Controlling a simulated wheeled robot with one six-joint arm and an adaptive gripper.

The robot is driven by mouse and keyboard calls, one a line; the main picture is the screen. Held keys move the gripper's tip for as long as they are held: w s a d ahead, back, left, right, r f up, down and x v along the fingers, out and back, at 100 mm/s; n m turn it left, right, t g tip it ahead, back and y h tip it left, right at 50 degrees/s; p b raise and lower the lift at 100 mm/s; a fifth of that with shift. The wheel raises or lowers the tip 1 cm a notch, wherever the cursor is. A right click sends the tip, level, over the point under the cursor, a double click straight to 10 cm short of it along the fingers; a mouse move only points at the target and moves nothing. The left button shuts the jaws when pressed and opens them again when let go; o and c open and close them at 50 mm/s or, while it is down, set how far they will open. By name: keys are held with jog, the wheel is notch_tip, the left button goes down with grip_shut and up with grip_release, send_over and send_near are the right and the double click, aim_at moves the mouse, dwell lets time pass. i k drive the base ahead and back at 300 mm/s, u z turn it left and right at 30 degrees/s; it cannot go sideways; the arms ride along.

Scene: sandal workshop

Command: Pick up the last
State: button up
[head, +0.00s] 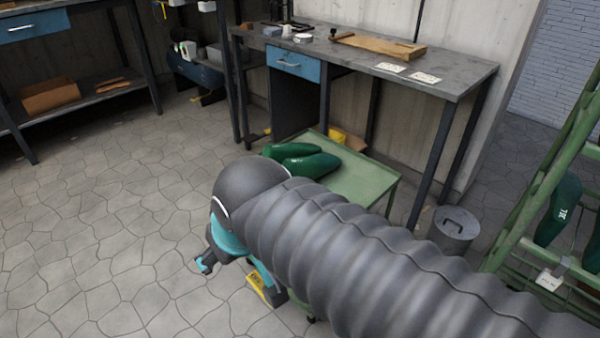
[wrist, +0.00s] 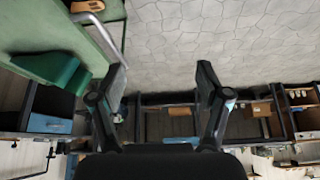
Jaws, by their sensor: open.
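Two dark green shoe lasts (head: 305,163) lie side by side on the green cart (head: 362,190), past my arm in the head view; my arm hides part of them. A green last (wrist: 62,70) also shows at the left of the wrist view, on the green cart top (wrist: 35,25). More green lasts (head: 560,205) stand on the green rack at the right. My gripper (head: 238,277) is open, pointing down over the floor beside the cart. In the wrist view my gripper (wrist: 162,68) has its fingers spread with nothing between them; the last is left of them.
A workbench (head: 455,82) with a wooden board (head: 380,45) and cards stands behind the cart. A grey bin (head: 453,230) stands right of the cart. The green rack (head: 530,200) is at far right. Stone floor (head: 100,220) is clear at left.

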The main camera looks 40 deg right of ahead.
aim_at(314, 166)
jog(key=u, duration=0.6)
jog(key=i, duration=3.05)
jog(key=z, duration=3.6)
